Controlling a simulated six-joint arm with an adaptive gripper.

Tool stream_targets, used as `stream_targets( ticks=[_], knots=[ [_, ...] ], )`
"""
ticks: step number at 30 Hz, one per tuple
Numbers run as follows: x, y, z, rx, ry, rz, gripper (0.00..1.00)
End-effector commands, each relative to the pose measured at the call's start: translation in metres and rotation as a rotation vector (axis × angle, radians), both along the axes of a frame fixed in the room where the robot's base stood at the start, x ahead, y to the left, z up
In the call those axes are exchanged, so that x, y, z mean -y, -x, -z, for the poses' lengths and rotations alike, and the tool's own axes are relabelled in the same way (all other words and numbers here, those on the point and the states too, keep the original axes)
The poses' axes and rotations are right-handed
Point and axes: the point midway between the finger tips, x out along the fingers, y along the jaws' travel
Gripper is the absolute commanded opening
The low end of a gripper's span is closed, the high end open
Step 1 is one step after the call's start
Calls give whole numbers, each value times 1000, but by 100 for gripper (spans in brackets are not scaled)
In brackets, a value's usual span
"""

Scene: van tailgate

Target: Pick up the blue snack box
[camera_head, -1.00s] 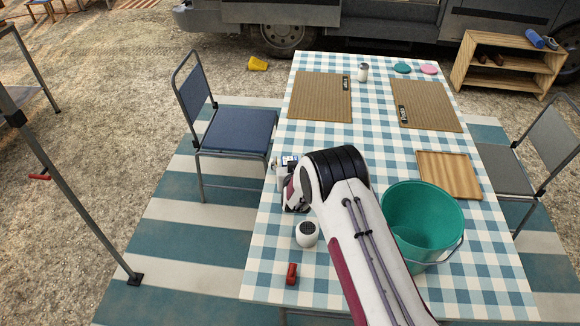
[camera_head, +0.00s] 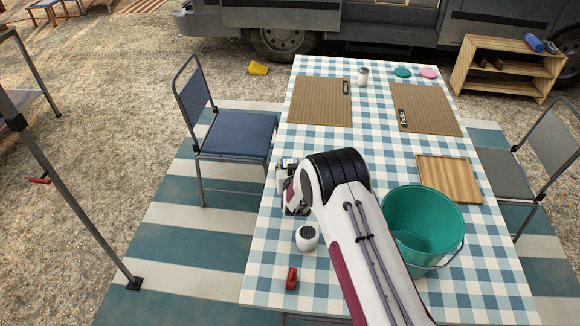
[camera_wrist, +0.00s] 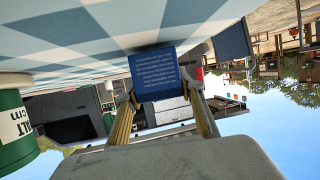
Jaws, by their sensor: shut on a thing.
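The blue snack box (camera_wrist: 158,73), with small pale print on its face, is between my fingertips in the wrist view. My gripper (camera_wrist: 162,100) is shut on it, one yellowish finger at each side. The wrist view is upside down, with the checked table (camera_wrist: 90,30) at the top. The box is at the tabletop, with a dark shadow by its edge; I cannot tell whether it touches.
A green canister with a white label (camera_wrist: 15,130) is close at the left in the wrist view. A white round-topped item (camera_head: 307,238), a red item (camera_head: 292,279), a green bucket (camera_head: 424,225) and a wooden tray (camera_head: 449,178) surround my arm. A blue chair (camera_head: 236,134) stands at left.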

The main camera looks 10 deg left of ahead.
Motion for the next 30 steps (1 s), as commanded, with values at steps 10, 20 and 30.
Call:
stream_targets(
  ticks=[10, 20, 30],
  knots=[
    [0, -1, -39, 4, -1, 0, 15],
    [0, -1, -79, 3, -1, 0, 15],
    [0, 0, -94, 2, 1, 1, 15]
  ],
)
